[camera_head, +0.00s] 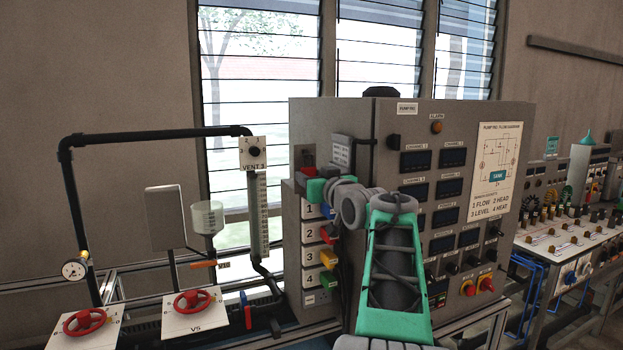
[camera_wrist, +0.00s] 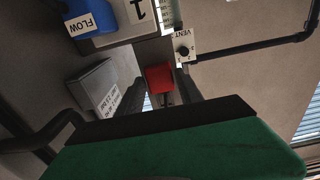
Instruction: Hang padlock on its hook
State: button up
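A red block-like body (camera_wrist: 158,78), which looks like the padlock, is between the ends of my dark fingers in the wrist view. In the wrist view my gripper (camera_wrist: 162,88) has a finger on each side of the red body. Whether the fingers press on it is not clear. The shackle and the hook cannot be made out.
The grey cabinet (camera_head: 460,115) stands close to my arm. A labelled grey box (camera_head: 340,153) juts out near my wrist. Blue (camera_wrist: 92,17), red, yellow and green plugs project below. The vent gauge (camera_head: 256,205) and black pipe (camera_head: 150,136) stand left.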

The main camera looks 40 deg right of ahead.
jog(key=o, duration=0.3)
jog(key=shift+o, duration=0.2)
jog(key=b+v, duration=0.7)
jog(key=v, duration=0.8)
jog(key=shift+w, duration=0.1)
